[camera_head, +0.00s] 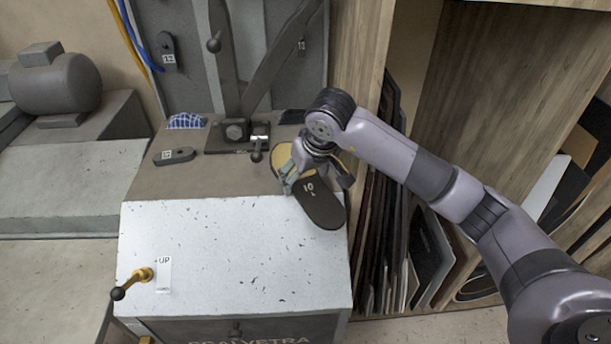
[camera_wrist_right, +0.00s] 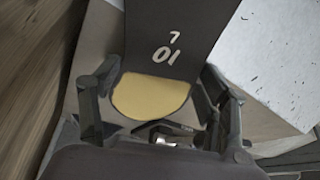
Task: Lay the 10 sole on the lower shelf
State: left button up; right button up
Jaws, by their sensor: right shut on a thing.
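The dark sole marked 10 L (camera_head: 322,208) is over the right edge of the machine's pale top, its rounded end toward the front. My right gripper (camera_head: 317,180) is shut on it, one finger on each side. In the right wrist view the 10 sole (camera_wrist_right: 180,25) extends away between the fingers. A yellow rounded part (camera_wrist_right: 150,97) adjoins it near the palm; I cannot tell whether it belongs to the same sole. The wooden shelf unit (camera_head: 500,90) stands at the right; which board is the lower shelf is unclear. My left gripper is out of view.
The stitching machine's pale top (camera_head: 220,250) has a yellow-and-black lever (camera_head: 133,282) at its left. A dark part tagged 12 or 13 (camera_head: 174,156) and a blue checked cloth (camera_head: 187,121) lie behind. Upright dark sheets (camera_head: 372,245) fill the shelf unit's near compartment.

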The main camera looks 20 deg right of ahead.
jog(key=o, duration=1.3)
